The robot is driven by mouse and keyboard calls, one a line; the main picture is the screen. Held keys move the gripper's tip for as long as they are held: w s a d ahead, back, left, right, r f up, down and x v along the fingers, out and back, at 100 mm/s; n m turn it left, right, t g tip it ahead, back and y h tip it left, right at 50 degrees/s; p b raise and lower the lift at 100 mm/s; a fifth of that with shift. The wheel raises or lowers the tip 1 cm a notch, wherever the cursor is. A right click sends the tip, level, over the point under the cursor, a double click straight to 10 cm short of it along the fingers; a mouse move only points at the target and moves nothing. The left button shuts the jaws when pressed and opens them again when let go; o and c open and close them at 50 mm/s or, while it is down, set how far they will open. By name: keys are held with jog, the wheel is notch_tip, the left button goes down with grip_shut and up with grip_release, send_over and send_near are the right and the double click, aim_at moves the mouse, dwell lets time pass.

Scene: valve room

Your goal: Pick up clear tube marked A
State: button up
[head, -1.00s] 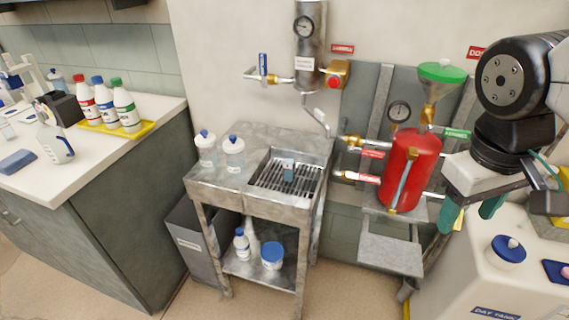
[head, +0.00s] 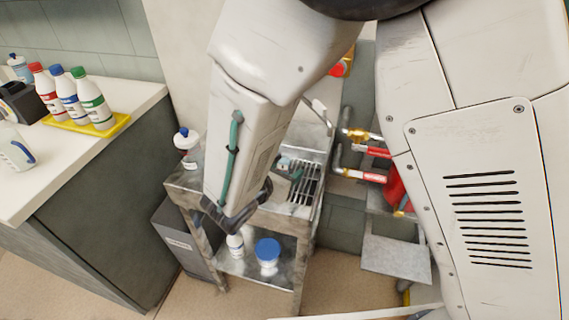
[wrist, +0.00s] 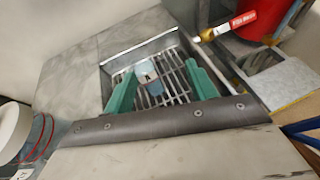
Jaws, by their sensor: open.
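A small clear, bluish tube (wrist: 148,76) lies on the sink grate (wrist: 176,84) in the wrist view. It has a pale label with a dark mark that seems to read A. My gripper (wrist: 159,70) is open, with one green finger on each side of the tube and a gap to each. I cannot tell how far above the grate the fingertips are. In the head view my forearm and wrist hide much of the sink, and only a little of the tube (head: 284,164) shows beside them.
The metal sink stand (head: 186,181) frames the grate with a raised rim. A tap pipe with a red-tagged brass valve (wrist: 208,35) stands close at the right. A blue-capped bottle (head: 187,142) stands on the left of the stand. A blue-lidded tub (head: 268,256) is on the lower shelf.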

aim_at(287, 161)
jog(key=shift+w+a+f+n+y, duration=0.4)
jog(key=shift+w+a+f+n, duration=0.2)
jog(key=shift+a+f, duration=0.2)
jog(key=x, duration=0.7)
jog(key=shift+w+r, duration=0.15)
jog(key=shift+w, duration=0.15)
jog(key=shift+t, duration=0.3)
jog(key=shift+a, duration=0.1)
jog(key=c, duration=1.2)
jog(key=shift+r, duration=0.1)
